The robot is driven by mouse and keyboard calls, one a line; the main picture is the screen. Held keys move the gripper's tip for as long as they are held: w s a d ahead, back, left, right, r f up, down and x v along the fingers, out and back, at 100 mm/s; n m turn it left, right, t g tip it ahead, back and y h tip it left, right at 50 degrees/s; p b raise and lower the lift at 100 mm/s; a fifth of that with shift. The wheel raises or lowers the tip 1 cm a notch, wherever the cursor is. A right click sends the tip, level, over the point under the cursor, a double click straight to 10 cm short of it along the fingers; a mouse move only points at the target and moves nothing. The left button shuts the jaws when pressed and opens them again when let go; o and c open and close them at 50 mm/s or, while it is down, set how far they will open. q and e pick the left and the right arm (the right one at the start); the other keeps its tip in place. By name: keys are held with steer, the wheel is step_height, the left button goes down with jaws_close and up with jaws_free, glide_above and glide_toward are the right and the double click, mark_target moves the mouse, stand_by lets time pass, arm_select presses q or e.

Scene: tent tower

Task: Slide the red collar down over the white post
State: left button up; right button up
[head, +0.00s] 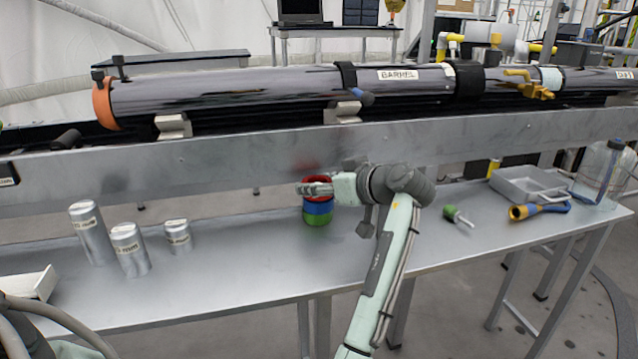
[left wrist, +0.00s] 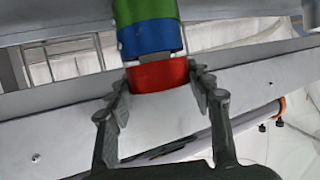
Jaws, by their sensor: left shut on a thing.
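The red collar (head: 318,180) is at the top of a coloured stack on the metal bench, above a blue ring (head: 318,207) and a green ring (head: 316,220). My left gripper (head: 308,188) is shut on the red collar from the right side. In the left wrist view the red collar (left wrist: 157,76) sits between my two fingers (left wrist: 160,82), with the blue (left wrist: 151,38) and green (left wrist: 143,10) rings beyond it. The white post is hidden by the rings and gripper; I cannot tell how far the collar sits on it. My right gripper is not in view.
Several labelled metal cylinders (head: 129,249) stand on the bench at the left. A green-headed tool (head: 457,215), a blue and yellow tool (head: 540,210), a grey tray (head: 525,184) and a clear jug (head: 598,175) are at the right. A long metal beam (head: 230,160) runs behind the stack.

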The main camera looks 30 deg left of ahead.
arm_select(q)
steer(key=shift+f, duration=0.2)
steer(key=o, duration=1.3)
step_height(320, 180, up, 10)
stand_by(0.4)
